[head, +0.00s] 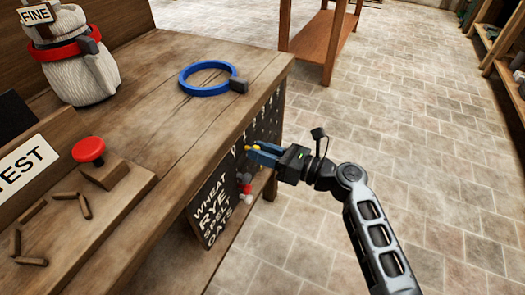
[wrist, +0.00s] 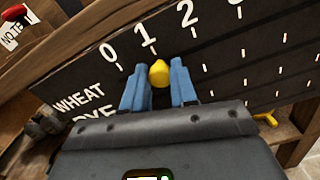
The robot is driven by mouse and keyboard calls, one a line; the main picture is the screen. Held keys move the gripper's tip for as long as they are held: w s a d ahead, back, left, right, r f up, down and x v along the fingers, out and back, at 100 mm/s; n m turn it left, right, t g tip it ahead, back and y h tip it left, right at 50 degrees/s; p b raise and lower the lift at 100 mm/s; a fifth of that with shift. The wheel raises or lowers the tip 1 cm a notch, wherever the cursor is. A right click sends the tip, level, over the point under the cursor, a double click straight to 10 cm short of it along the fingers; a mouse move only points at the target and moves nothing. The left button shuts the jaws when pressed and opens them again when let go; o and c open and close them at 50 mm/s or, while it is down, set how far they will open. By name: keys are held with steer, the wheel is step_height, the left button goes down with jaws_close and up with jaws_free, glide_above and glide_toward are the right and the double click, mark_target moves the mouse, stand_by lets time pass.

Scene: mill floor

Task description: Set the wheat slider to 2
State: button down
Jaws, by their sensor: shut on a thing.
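The slider board is a dark panel (head: 212,212) on the front of the wooden bench, lettered WHEAT, RYE, SPELT, OATS. In the wrist view the board (wrist: 85,75) shows the WHEAT label and the numbers 0, 1 and 2 above rows of white ticks. A yellow knob (wrist: 159,74) stands between my two blue fingers, just below the number 1; its exact mark cannot be told. My gripper (wrist: 159,82) is shut on this knob. In the head view my gripper (head: 262,152) reaches the board from the right, and its fingers partly hide the upper row.
On the bench top are a blue ring (head: 207,78), a red button (head: 89,150) and a sack (head: 82,72) with a red band.

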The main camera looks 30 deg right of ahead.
steer(key=shift+d, duration=0.1)
steer(key=w+d, duration=0.1)
steer(key=d, duration=0.1)
steer(key=w+d, duration=0.2)
steer(key=c, duration=0.9)
jaws_free()
steer(key=shift+p+v, duration=0.5)
steer(key=shift+v, duration=3.4)
steer(key=shift+s+a+f, duration=0.1)
